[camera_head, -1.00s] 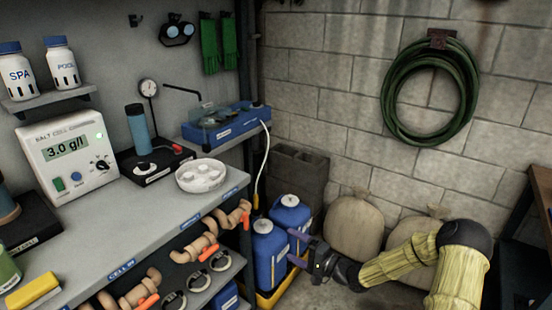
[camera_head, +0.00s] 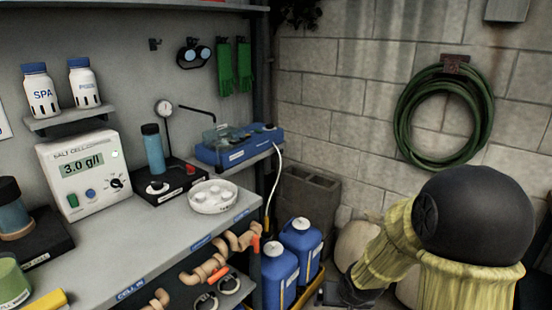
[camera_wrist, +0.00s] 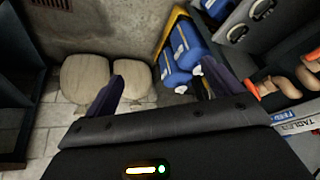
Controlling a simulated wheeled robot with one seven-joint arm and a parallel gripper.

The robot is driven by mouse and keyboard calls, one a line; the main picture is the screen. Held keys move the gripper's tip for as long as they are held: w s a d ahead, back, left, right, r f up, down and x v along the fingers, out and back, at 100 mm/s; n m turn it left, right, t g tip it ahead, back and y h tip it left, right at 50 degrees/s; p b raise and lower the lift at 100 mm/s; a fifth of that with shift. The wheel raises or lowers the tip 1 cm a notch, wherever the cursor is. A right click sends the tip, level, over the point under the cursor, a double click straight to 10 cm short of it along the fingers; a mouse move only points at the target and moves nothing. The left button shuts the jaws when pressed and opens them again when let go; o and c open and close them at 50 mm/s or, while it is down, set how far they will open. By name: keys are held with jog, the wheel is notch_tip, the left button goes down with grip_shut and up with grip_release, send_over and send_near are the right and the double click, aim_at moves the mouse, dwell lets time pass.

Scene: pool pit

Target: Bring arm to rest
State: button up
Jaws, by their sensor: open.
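My gripper (camera_wrist: 165,85) shows in the wrist view with its two dark purple fingers spread apart. It is open, and nothing is between the fingers. Beyond it lie the floor, two tan sacks and blue jugs.
A grey shelf bench (camera_head: 160,222) with a salt cell meter (camera_head: 82,172) and a white dish (camera_head: 213,197) runs along the left. Blue jugs (camera_head: 280,275) stand in a yellow tray beside it. Sacks (camera_wrist: 84,79) rest by the block wall. A coiled green hose (camera_head: 443,115) hangs there.

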jog(key=s+r+n+g, duration=0.15)
jog(key=s+r, duration=0.35)
jog(key=s, duration=0.7)
notch_tip(320, 180, up, 19)
jog(key=p, duration=1.9)
jog(key=shift+s+a+r+g+h, duration=0.2)
jog(key=shift+a+g+h, duration=0.1)
jog(key=shift+g, duration=0.15)
jog(key=shift+m, duration=0.25)
